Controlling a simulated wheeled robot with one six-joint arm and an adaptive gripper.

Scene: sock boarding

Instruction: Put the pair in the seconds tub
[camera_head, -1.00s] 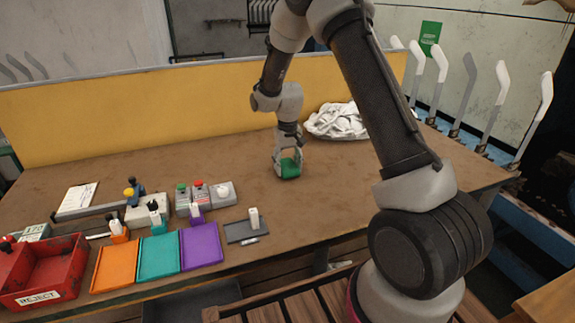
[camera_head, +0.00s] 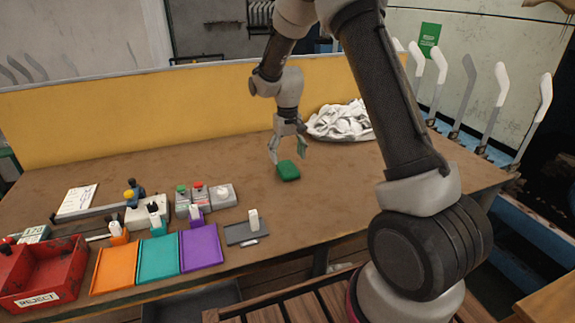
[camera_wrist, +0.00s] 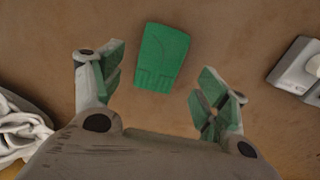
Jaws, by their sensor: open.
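The pair is a folded green bundle (camera_head: 289,172) lying flat on the brown table, right of the table's middle. It also shows in the wrist view as a green, ribbed-end rectangle (camera_wrist: 162,58), ahead of and between the fingers. My gripper (camera_head: 288,156) is open and empty, just above and behind the pair, its green-padded fingers apart from it. A red bin labelled REJECT (camera_head: 40,298) stands at the front left. I see no label reading seconds, so I cannot tell which container is that tub.
Orange (camera_head: 117,264), teal (camera_head: 159,254) and purple (camera_head: 199,248) trays line the front edge. A button box (camera_head: 190,200) and a grey plate (camera_head: 243,236) stand nearby. A white cloth heap (camera_head: 340,122) lies at the back right. Table around the pair is clear.

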